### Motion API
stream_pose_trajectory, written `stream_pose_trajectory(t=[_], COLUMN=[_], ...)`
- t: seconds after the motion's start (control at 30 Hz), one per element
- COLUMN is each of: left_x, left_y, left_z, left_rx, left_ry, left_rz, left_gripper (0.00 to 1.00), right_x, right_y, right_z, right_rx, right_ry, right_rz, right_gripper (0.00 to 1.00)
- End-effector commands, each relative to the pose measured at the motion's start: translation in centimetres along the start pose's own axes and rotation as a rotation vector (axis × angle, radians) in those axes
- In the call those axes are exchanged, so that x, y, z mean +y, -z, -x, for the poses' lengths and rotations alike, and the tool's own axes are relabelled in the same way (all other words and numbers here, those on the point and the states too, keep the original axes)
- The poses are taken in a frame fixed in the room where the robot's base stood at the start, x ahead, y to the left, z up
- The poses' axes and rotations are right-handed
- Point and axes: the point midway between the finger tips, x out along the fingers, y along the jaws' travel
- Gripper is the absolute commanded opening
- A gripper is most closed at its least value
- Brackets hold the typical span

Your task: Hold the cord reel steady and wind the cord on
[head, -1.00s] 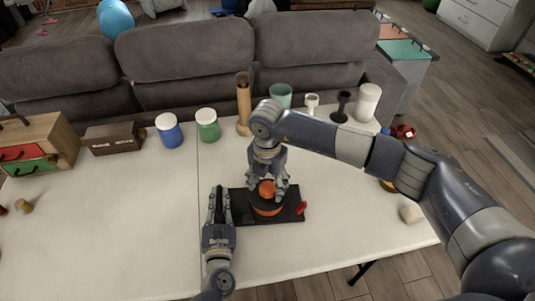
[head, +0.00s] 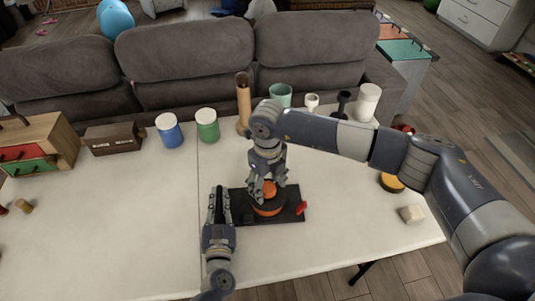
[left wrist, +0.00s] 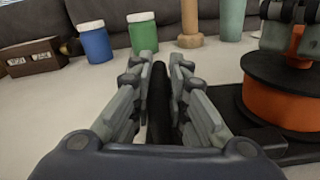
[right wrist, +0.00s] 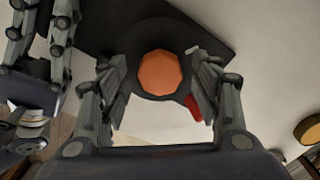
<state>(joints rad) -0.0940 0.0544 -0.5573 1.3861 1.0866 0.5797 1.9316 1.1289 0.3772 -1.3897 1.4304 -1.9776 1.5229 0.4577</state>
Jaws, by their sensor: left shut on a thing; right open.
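The cord reel has a black top disc, orange cord (head: 267,211) below it and an orange knob (head: 269,188) on top. It sits on a flat black base (head: 291,216) on the white table, with a small red piece (head: 301,208) at the right. My left gripper (head: 218,192) is at the left end of the base, shut on a black bar (left wrist: 158,98). My right gripper (head: 267,189) points down from above, open, its fingers on either side of the knob.
Blue (head: 169,131) and green (head: 207,125) jars, a brown cylinder (head: 243,100) and several cups line the table's back edge. A yellow-topped disc (head: 391,182) and a pale block (head: 411,214) lie at the right.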

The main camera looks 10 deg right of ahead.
Motion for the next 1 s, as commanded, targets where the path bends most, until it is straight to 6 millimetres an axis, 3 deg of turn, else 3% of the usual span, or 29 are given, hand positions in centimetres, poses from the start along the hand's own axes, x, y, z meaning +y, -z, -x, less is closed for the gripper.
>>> stream_pose_trajectory(t=[1.0], left_x=[-0.02], left_y=[0.55], left_z=[0.19], left_rx=[0.010], left_ry=[0.003], left_rz=[-0.006], left_gripper=[0.00], right_x=[-0.05], right_y=[-0.03], right_z=[-0.07], right_rx=[0.000], right_ry=[-0.001], right_rz=[1.179], right_gripper=[0.58])
